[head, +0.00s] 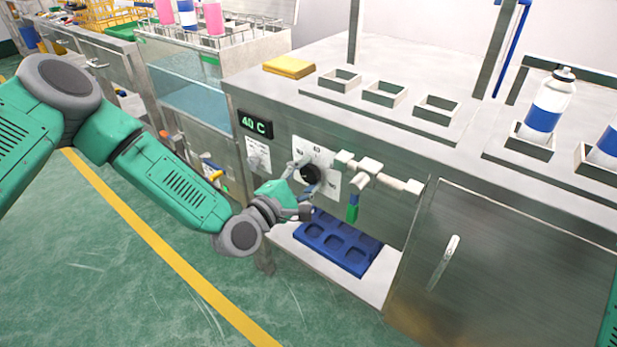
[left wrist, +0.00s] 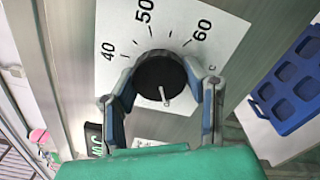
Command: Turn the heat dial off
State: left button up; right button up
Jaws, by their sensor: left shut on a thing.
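The heat dial (head: 310,173) is a black round knob on a white scale plate on the front of the steel bench. In the left wrist view the dial (left wrist: 161,78) has a light pointer line, and the plate reads 40, 50 and 60. The line points down and slightly right, away from these numbers. My left gripper (head: 306,176) is at the dial, and in the left wrist view its fingers (left wrist: 163,85) are closed around the knob from both sides. A green display (head: 256,124) above left of the dial reads 40 C. My right gripper is not seen.
A blue tray (head: 338,241) lies on the shelf below. A cabinet door handle (head: 444,262) sticks out further right. A water tank (head: 190,95) stands at the left. Green floor is clear in front.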

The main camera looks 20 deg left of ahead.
pick_arm(q)
jog(key=shift+a+f, duration=0.2)
jog(key=shift+f, duration=0.05)
jog(key=o, duration=1.1)
jog(key=shift+c, duration=0.2)
jog(key=shift+o, duration=0.5)
jog(key=shift+w, duration=0.1)
jog(key=shift+r, duration=0.1)
jog(key=shift+s+a, duration=0.1)
jog(key=shift+s, duration=0.25)
jog(key=v, duration=1.1)
jog(key=shift+a, duration=0.15)
jog(key=shift+s, duration=0.15)
